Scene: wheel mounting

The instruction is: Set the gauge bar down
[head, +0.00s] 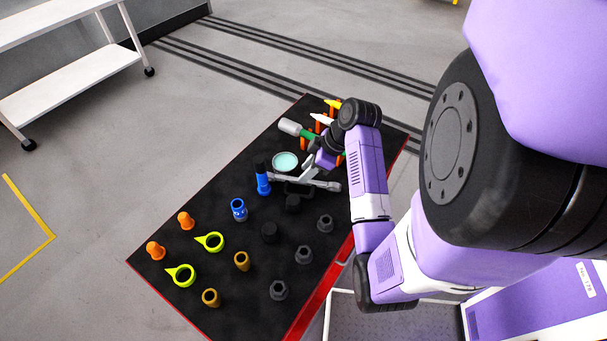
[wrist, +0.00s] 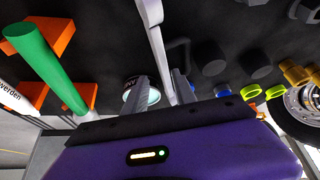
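A long pale silver bar (head: 325,184), which I take as the gauge bar, lies low over the black table mat beneath my gripper. In the wrist view the bar (wrist: 156,38) runs from the top edge down between my fingers, closer to the right finger. My gripper (wrist: 156,80) has its two grey fingers spread, with a visible gap on the bar's left side, so it looks open. In the head view my gripper (head: 312,172) is partly hidden by my own wrist. Whether the bar rests fully on the mat is hard to tell.
A teal dish (head: 285,161), a blue bottle-like item (head: 262,180) and a black piece (head: 293,203) are close by. A green-handled tool (head: 290,127) lies on orange holders behind. Sockets and rings fill the mat's near left. A red-edged table (head: 325,287) carries everything.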

